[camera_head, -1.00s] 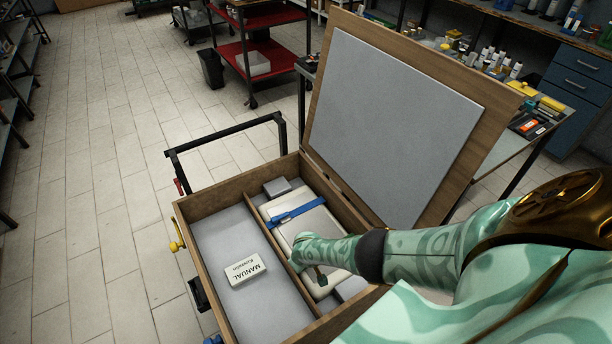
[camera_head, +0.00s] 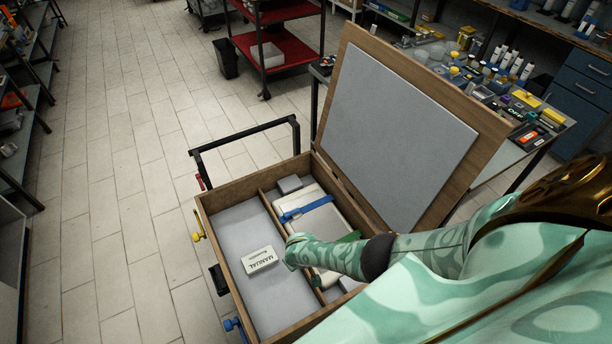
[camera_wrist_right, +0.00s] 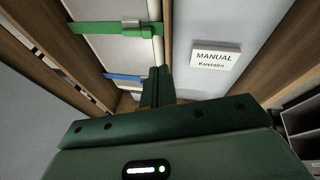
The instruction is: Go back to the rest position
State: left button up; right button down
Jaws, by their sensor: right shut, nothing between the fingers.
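My right arm comes in from the right over the open wooden case (camera_head: 237,188) in the head view. Its wrist end is over the case's inner divider, beside the manual, and its fingers are hidden there. In the right wrist view my right gripper (camera_wrist_right: 157,72) is shut with nothing in it, pointing down into the case. My left gripper is not in view.
A white box marked MANUAL (camera_head: 260,259) lies in the left compartment. A white case with a blue strap (camera_head: 305,208) and a green strap (camera_wrist_right: 110,29) lies in the right one. The raised lid (camera_head: 395,130) stands behind. Open floor lies left.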

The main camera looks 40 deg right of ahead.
dwell(0.5)
jog(key=s+a+r+n+t+y, duration=0.1)
jog(key=s+a+r+n+y, duration=0.1)
jog(key=s+a+r+n, duration=0.45)
jog(key=s+d+r+t+h, duration=0.1)
jog(key=s+d+r, duration=0.15)
jog(key=r, duration=0.55)
jog(key=s+d+r+h, duration=0.2)
jog(key=d+r, duration=0.2)
jog(key=r, duration=0.5)
jog(key=s+d+r+t+h, duration=0.1)
jog(key=s+d+r, duration=0.2)
jog(key=r, duration=0.5)
jog(key=s+a+f+g+y+b, duration=0.1)
jog(key=s+a+f+y+b, duration=0.15)
jog(key=f, duration=1.35)
jog(key=s+a+f+g+y+b, duration=0.15)
jog(key=f+b, duration=0.25)
jog(key=f, duration=1.1)
jog(key=s+f+m+g+b, duration=0.3)
jog(key=s+f+b, duration=0.2)
jog(key=s+f, duration=1.5)
notch_tip(320, 180, down, 3)
jog(key=shift+s+r+m+y, duration=0.15)
jog(key=shift+m+y, duration=0.2)
jog(key=shift+y, duration=0.05)
